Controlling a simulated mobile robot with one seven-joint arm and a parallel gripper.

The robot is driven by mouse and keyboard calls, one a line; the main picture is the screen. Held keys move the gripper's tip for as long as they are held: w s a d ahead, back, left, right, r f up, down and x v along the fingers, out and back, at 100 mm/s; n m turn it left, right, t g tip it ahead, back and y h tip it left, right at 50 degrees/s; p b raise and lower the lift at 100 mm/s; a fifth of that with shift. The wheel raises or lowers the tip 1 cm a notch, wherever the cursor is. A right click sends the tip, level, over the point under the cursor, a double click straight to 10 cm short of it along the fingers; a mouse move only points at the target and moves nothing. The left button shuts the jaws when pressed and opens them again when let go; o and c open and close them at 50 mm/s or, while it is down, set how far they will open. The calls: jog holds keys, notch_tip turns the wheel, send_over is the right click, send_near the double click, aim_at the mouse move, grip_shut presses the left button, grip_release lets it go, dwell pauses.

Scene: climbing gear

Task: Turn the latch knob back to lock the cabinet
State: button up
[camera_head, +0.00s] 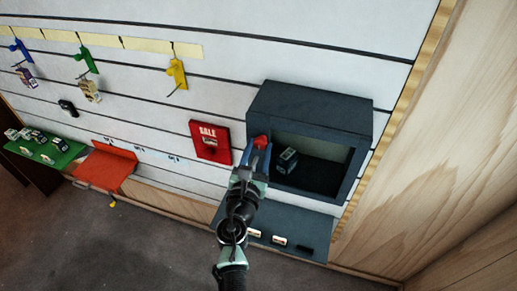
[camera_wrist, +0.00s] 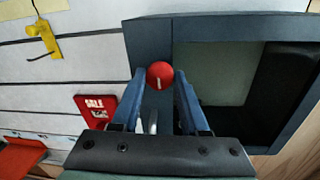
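The cabinet (camera_head: 312,103) is a dark blue-grey box on the slatted wall, with its front open; it fills the right of the wrist view (camera_wrist: 148,38). The latch knob (camera_wrist: 160,75) is a red round knob on the cabinet's left front edge, with a short, nearly upright white mark. It also shows in the head view (camera_head: 261,141). My gripper (camera_wrist: 159,85) has its two blue fingers apart, one on each side of the knob, with the knob at the fingertips. I cannot tell whether either finger touches it.
A small box (camera_head: 287,160) sits inside the cabinet. A red SALE sign (camera_head: 210,141) hangs just left of it. A dark ledge (camera_head: 300,226) with small labels juts out below. Coloured hooks (camera_head: 177,73) hold gear at upper left; a wooden wall (camera_head: 450,150) stands at right.

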grip_shut()
jog(key=shift+f+m+b, duration=0.1)
jog(key=shift+m+b, duration=0.2)
jog(key=shift+b, duration=0.05)
jog(key=m+b, duration=0.3)
jog(key=shift+f, duration=0.2)
jog(key=m+b, duration=0.6)
jog(key=shift+f+t+h, duration=0.1)
jog(key=shift+t+h, duration=0.2)
jog(key=shift+h, duration=0.1)
jog(key=m+h+b, duration=0.1)
jog(key=m+b, duration=0.5)
jog(key=b, duration=0.1)
jog(key=shift+a+m, duration=0.1)
jog(key=shift+m, duration=0.3)
jog(key=shift+r+m+b, duration=0.2)
jog(key=shift+m+b, duration=1.05)
jog(key=shift+m, duration=0.05)
